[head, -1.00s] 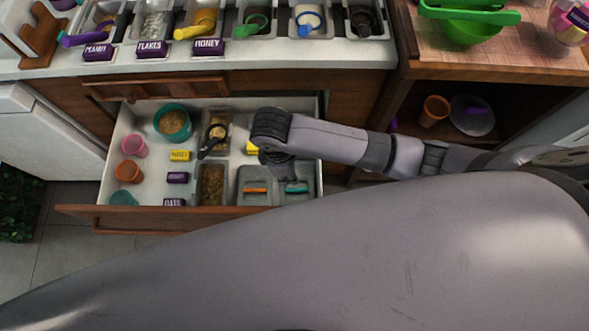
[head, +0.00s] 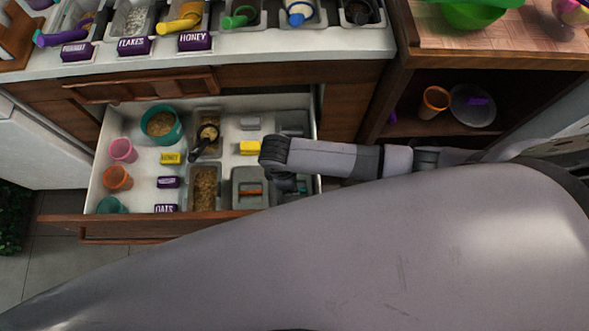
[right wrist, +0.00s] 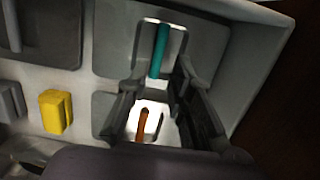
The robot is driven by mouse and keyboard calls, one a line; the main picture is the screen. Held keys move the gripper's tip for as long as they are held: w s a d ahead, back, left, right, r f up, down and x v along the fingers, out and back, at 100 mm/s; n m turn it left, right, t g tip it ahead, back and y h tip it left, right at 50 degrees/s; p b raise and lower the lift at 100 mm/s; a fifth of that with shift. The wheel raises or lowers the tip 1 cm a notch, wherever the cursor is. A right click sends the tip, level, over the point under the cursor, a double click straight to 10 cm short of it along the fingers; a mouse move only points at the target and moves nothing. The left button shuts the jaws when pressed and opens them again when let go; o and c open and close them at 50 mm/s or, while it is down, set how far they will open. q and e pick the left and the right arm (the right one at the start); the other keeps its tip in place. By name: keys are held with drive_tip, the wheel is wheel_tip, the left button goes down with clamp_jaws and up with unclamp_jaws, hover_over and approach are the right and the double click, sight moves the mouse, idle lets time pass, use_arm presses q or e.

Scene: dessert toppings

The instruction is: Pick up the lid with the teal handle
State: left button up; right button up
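The lid with the teal handle lies in the open drawer. In the head view the right gripper (head: 286,184) hangs low over the drawer's front right part. A lid with an orange handle (right wrist: 142,125) lies beside it and also shows in the head view (head: 250,191). My left gripper is out of view.
The drawer (head: 140,221) also holds cups, a teal bowl (head: 161,125), topping containers (head: 205,187) and yellow and purple labels. Its right wall is close to my gripper. The counter with several topping tubs is above, and an open shelf is at right.

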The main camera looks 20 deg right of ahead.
drive_tip(key=f, duration=0.2)
drive_tip(key=d+f+b, duration=0.1)
drive_tip(key=f, duration=0.2)
clamp_jaws()
idle(0.4)
